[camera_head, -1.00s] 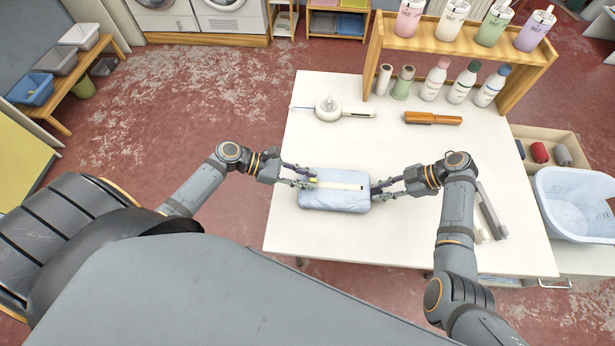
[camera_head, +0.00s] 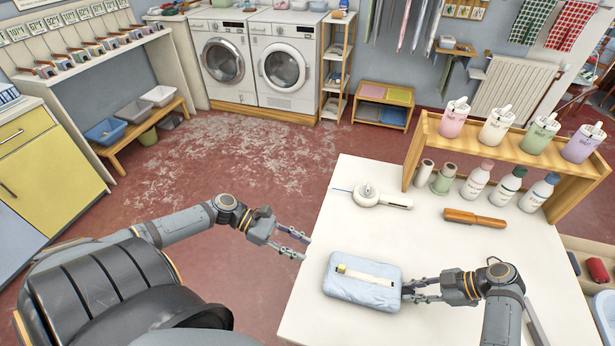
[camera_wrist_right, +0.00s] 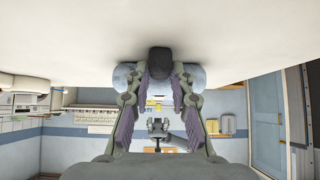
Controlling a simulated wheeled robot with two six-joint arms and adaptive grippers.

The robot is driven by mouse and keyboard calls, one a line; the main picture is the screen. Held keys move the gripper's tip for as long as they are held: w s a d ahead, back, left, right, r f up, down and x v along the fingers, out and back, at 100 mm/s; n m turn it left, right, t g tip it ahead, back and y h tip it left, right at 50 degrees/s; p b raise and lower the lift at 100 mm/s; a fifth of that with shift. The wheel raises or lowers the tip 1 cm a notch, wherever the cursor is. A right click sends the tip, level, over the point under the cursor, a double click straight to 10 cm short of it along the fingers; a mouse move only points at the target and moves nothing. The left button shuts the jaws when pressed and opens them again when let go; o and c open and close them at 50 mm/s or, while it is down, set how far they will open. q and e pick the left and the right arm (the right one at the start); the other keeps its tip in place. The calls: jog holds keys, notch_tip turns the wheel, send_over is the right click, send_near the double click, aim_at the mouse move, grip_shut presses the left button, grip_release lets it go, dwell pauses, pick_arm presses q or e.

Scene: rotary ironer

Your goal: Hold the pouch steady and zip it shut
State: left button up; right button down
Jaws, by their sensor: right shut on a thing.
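The light blue pouch (camera_head: 362,292) lies flat on the white table. A pale zip strip (camera_head: 370,277) runs along its top, with a small yellow piece (camera_head: 341,268) at the strip's left end. My right gripper (camera_head: 406,290) is at the pouch's right end, shut on a dark end tab, which shows between its fingers in the right wrist view (camera_wrist_right: 160,62). The pouch (camera_wrist_right: 125,76) is mostly hidden there. My left gripper (camera_head: 304,249) is open and empty, left of the pouch and apart from it, near the table's left edge.
A white tool (camera_head: 372,197) and an orange-brown tool (camera_head: 474,218) lie behind the pouch on the table (camera_head: 350,235). Several bottles stand under and on a wooden rack (camera_head: 430,140) at the back right. The table around the pouch's left and front is clear.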

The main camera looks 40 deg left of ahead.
pick_arm(q)
jog(key=shift+s+a+r, duration=0.1)
jog(key=shift+a, duration=0.2)
pick_arm(e)
jog(key=c, duration=1.1)
grip_release()
